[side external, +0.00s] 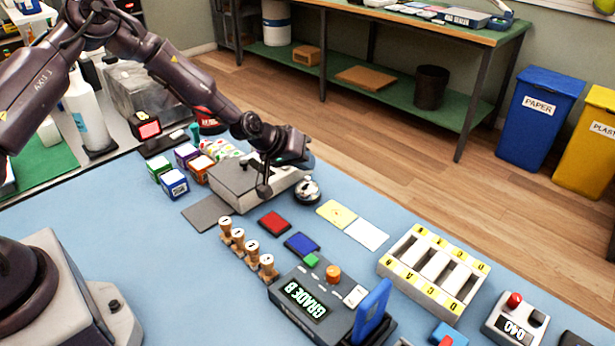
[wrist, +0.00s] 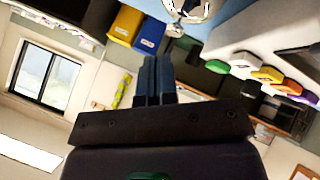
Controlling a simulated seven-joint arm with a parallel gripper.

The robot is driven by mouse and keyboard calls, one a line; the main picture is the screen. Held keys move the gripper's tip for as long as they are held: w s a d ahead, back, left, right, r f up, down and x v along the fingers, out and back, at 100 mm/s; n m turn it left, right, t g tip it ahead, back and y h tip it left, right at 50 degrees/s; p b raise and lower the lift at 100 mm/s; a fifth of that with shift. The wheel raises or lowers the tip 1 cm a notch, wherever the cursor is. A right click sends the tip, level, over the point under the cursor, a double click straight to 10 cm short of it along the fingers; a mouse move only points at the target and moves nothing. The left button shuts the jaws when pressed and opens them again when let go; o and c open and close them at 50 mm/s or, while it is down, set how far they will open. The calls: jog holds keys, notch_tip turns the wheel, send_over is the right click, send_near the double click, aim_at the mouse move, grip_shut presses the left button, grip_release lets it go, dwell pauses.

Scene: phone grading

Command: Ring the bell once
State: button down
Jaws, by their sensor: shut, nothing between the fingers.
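The silver bell (side external: 307,190) stands on the blue mat beside the grey box. It also shows at the top edge of the wrist view (wrist: 190,10), partly cut off. My gripper (side external: 303,160) is above and slightly behind the bell in the side view, over the far end of the grey box. Its two dark fingers are shut together and empty in the wrist view (wrist: 153,60). They point towards the bell's side of the picture, and a gap shows between fingertips and bell.
The grey box (side external: 238,188) is close to the bell on its left. Coloured cubes (side external: 174,183) stand further left. A red pad (side external: 274,223), a yellow card (side external: 336,213), wooden stamps (side external: 238,240) and the grade display (side external: 305,298) lie nearer the front.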

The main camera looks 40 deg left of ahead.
jog(key=shift+f, duration=0.15)
dwell(0.7)
jog(key=shift+f, duration=0.3)
jog(key=shift+f, duration=0.5)
dwell(0.6)
jog(key=shift+r, duration=0.9)
jog(key=shift+r, duration=2.55)
